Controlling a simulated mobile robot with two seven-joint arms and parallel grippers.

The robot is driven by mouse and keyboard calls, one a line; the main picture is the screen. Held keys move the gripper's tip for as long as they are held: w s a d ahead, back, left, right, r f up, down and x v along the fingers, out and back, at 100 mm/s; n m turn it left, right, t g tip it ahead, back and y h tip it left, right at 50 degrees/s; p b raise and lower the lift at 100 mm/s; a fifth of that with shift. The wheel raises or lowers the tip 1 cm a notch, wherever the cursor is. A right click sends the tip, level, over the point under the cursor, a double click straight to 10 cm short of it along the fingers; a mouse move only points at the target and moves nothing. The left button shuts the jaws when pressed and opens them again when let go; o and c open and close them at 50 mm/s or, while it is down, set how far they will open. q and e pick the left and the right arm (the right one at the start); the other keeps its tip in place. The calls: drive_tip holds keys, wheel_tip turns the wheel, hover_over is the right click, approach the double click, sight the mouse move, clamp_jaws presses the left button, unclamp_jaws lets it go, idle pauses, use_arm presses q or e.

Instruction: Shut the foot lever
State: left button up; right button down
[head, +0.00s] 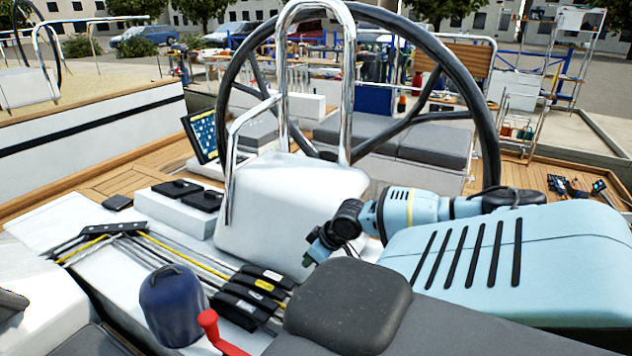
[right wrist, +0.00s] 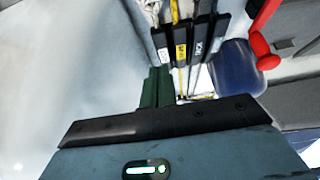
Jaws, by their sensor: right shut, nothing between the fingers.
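A bank of black rope clutches with labelled levers (head: 262,285) sits on the white deck left of the grey cushion. It also shows at the top of the right wrist view (right wrist: 188,42), with a yellow label between two white ones. I cannot read which lever is the foot one, or tell surely which levers are up or down. My right gripper (head: 309,257) is shut and empty, just right of the clutches and apart from them in the head view. Its green fingers (right wrist: 156,88) point toward the bank in the wrist view. My left gripper is not in view.
A blue-covered winch (head: 172,305) and a red handle (head: 214,332) stand close in front of the clutches. A grey cushion (head: 347,305) lies right of them. The white pedestal (head: 285,205) and black steering wheel (head: 490,120) rise behind. Ropes (head: 185,255) run to the left.

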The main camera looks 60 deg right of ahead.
drive_tip(key=shift+s+d+r, duration=0.1)
drive_tip(key=shift+s+r, duration=0.5)
drive_tip(key=shift+s, duration=0.05)
idle(0.4)
